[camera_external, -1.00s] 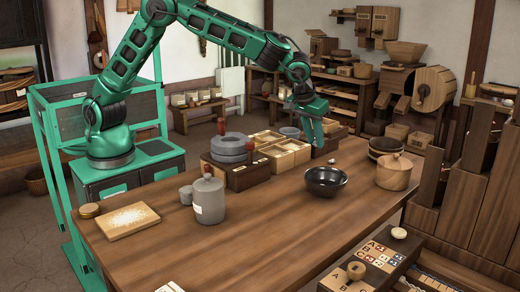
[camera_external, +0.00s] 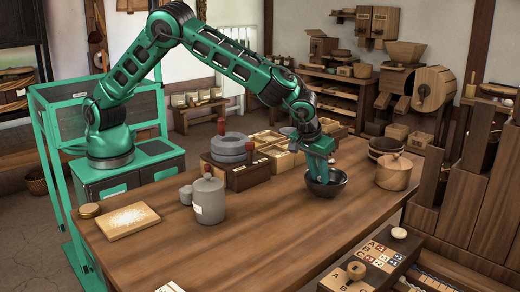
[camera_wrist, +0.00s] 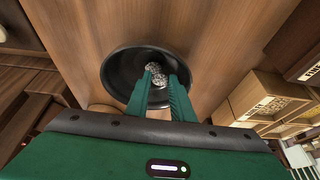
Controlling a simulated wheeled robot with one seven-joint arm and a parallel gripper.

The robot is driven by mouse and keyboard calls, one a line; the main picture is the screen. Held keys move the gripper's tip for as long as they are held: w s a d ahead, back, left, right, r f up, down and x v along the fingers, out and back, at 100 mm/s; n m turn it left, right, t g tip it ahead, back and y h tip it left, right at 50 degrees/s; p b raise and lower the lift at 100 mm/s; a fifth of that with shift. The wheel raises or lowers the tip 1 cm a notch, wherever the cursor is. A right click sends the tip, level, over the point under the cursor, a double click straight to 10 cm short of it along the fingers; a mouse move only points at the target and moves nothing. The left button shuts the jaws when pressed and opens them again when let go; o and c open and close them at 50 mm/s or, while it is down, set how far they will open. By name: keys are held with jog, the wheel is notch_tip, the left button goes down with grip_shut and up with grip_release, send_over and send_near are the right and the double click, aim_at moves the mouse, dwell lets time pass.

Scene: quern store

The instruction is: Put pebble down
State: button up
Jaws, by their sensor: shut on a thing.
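My gripper (camera_external: 321,177) is over the black bowl (camera_external: 336,188) on the wooden table, with its fingertips at or inside the bowl's rim. In the wrist view, my gripper (camera_wrist: 160,80) is shut on a speckled grey pebble (camera_wrist: 156,70) held between the fingertips. The dark bowl (camera_wrist: 118,75) lies around and behind the pebble in that view. I cannot tell whether the pebble touches the bowl's bottom. In the external view the pebble is hidden by the fingers and bowl.
A divided wooden box (camera_external: 285,160) and a grey quern (camera_external: 232,150) stand behind and to the left. A grey jar (camera_external: 209,200) is further left. The table's front middle is clear.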

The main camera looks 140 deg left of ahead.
jog(key=shift+f, duration=0.25)
jog(key=o, duration=0.7)
jog(key=shift+f, duration=0.1)
jog(key=v, duration=1.2)
jog(key=shift+r, duration=0.5)
